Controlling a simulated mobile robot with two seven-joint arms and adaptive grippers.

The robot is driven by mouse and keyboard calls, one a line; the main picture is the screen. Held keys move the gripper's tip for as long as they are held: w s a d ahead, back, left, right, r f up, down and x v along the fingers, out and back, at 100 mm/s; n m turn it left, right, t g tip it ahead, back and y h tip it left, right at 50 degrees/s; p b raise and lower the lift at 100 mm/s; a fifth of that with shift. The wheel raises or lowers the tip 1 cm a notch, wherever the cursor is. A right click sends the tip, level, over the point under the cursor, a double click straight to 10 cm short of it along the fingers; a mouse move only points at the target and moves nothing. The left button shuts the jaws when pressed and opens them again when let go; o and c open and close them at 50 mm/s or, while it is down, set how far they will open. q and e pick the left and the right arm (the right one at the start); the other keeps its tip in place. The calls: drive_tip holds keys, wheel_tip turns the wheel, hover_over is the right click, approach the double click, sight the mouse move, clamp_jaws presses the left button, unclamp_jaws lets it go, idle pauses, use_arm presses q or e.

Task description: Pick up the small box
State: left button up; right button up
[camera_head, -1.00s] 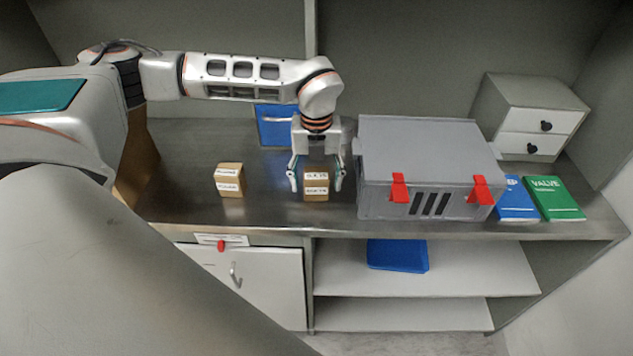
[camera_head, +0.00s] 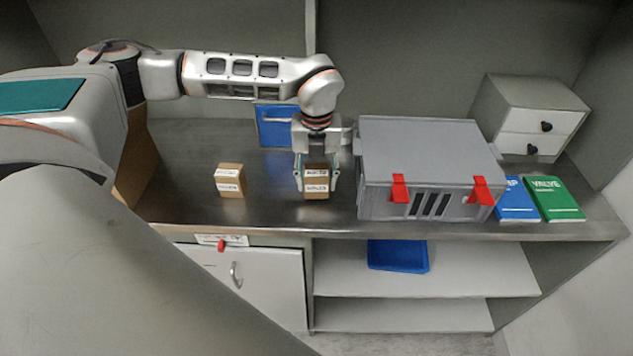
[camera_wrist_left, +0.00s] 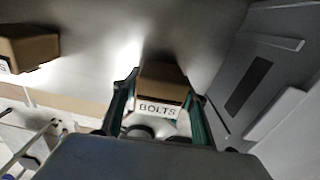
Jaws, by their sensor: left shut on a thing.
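A small brown cardboard box (camera_head: 317,188) with white labels stands on the metal counter. It also shows in the left wrist view (camera_wrist_left: 162,80), where its label reads "BOLTS". My left gripper (camera_head: 316,182) comes down from above, with one finger on each side of this box, and is shut on it. The box appears to be at counter height; I cannot tell whether it touches the surface. A second small brown box (camera_head: 230,180) stands to the left on the counter, and part of it shows in the left wrist view (camera_wrist_left: 28,48). My right gripper is not in view.
A grey case (camera_head: 430,150) with red latches stands close to the right of the gripper. A blue bin (camera_head: 275,127) stands behind. Blue (camera_head: 517,200) and green (camera_head: 556,198) books and a small drawer unit (camera_head: 530,115) are at the right. The counter between the small boxes is clear.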

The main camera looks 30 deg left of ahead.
use_arm(q)
wheel_tip(320, 180, up, 19)
drive_tip(key=d+m, duration=0.2)
drive_tip(key=m, duration=4.1)
approach(317, 170)
drive_tip(key=s+d+f, duration=0.3)
drive_tip(key=d+f, duration=0.3)
drive_tip(key=d, duration=0.1)
drive_tip(key=shift+s+f+b, duration=0.3)
drive_tip(key=shift+s+f, duration=0.05)
drive_tip(key=shift+s, duration=0.05)
